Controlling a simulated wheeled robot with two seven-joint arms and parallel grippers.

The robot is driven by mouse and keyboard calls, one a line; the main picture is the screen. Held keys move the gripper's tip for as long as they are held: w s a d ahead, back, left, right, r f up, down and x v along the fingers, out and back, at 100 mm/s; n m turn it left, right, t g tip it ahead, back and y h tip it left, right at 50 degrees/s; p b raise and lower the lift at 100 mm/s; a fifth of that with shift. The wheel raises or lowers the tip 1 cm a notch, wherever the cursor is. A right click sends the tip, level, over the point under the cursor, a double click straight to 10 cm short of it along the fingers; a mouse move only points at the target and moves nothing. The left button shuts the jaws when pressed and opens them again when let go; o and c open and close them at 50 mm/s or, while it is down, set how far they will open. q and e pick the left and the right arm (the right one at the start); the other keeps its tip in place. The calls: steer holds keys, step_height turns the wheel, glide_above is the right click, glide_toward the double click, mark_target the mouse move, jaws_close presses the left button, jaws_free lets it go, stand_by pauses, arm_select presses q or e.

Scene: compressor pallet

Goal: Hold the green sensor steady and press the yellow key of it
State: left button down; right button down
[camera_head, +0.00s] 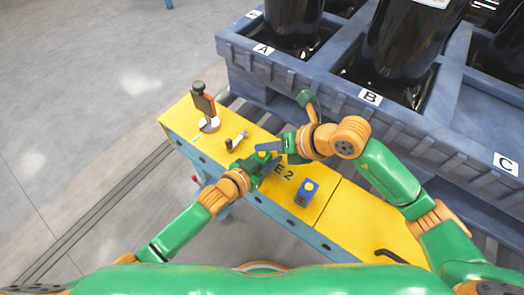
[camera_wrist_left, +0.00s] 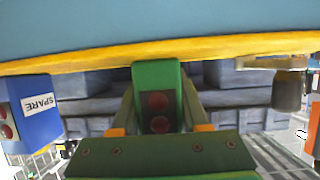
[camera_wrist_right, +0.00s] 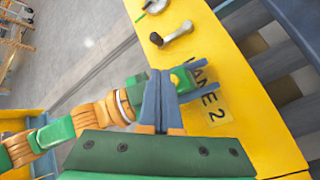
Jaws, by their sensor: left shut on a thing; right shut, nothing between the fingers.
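The green sensor (camera_head: 262,161) is at the yellow table's surface beside the "E 2" lettering. It also shows in the left wrist view (camera_wrist_left: 158,82), between the fingers. Its yellow key (camera_wrist_right: 175,79) shows beside the right fingertips in the right wrist view. My left gripper (camera_head: 252,166) is shut on the green sensor. My right gripper (camera_head: 264,148) is shut and empty, its dark fingertips close to the sensor's key. Whether the tips touch the key I cannot tell. They also show in the right wrist view (camera_wrist_right: 160,88).
A blue box (camera_head: 303,195) with a yellow key stands on the table (camera_head: 345,225); its label reads SPARE in the left wrist view (camera_wrist_left: 40,103). A metal lever piece (camera_head: 237,141) and a dark upright device (camera_head: 204,103) stand farther left. A blue-grey pallet (camera_head: 300,84) holds black compressors behind.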

mark_target(266, 158)
stand_by(0.4)
steer(key=shift+f, duration=0.4)
steer(key=shift+f, duration=0.45)
stand_by(0.6)
steer(key=shift+r, duration=0.85)
step_height(266, 158, up, 5)
steer(key=shift+r, duration=0.1)
stand_by(0.7)
